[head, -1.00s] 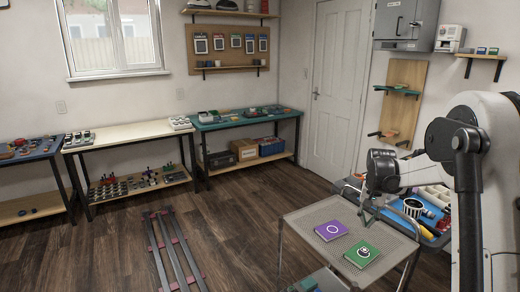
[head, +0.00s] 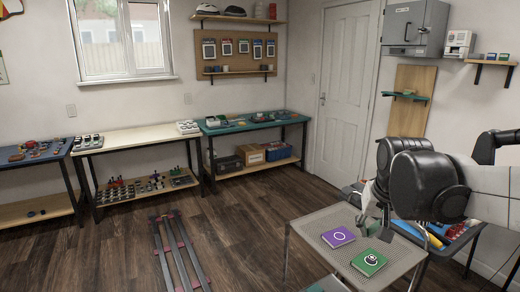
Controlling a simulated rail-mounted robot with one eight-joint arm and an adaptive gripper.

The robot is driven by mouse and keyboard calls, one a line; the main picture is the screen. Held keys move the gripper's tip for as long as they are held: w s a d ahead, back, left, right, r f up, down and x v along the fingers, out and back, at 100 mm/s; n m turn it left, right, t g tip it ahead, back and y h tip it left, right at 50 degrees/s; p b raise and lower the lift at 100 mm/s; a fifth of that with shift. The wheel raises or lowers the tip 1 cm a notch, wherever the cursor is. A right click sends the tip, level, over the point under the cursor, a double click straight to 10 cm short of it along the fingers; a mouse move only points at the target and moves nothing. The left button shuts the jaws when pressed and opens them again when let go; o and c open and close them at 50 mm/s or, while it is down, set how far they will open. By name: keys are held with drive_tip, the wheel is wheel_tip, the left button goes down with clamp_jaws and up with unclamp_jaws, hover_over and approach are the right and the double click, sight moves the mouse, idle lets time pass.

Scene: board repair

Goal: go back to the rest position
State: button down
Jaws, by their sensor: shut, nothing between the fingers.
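My gripper (head: 373,222) hangs above the back right part of the grey mesh cart top (head: 408,256), at the end of my black-and-white arm. Its fingers look small and close together, shut and empty. On the cart top lie a purple square piece (head: 338,237) with a white ring on it and a green square piece (head: 369,263) with a round black-and-white mark or part on it. The gripper is behind and above the green piece, apart from it as far as I can tell.
A blue-lined tray (head: 440,236) stands behind the cart, partly hidden by my arm. A floor rail (head: 172,252) runs left of the cart. Benches with parts, including a teal one (head: 293,115), line the back wall. The wooden floor (head: 250,225) between is clear.

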drive_tip(key=s+a+f+n+t, duration=0.1)
drive_tip(key=s+a, duration=0.2)
drive_tip(key=s, duration=0.5)
drive_tip(key=s+a+f+n+t, duration=0.1)
drive_tip(key=s+a+f, duration=0.1)
drive_tip(key=s, duration=0.6)
drive_tip(key=shift+s+a+f+t, duration=0.15)
drive_tip(key=shift+s+a+t, duration=0.25)
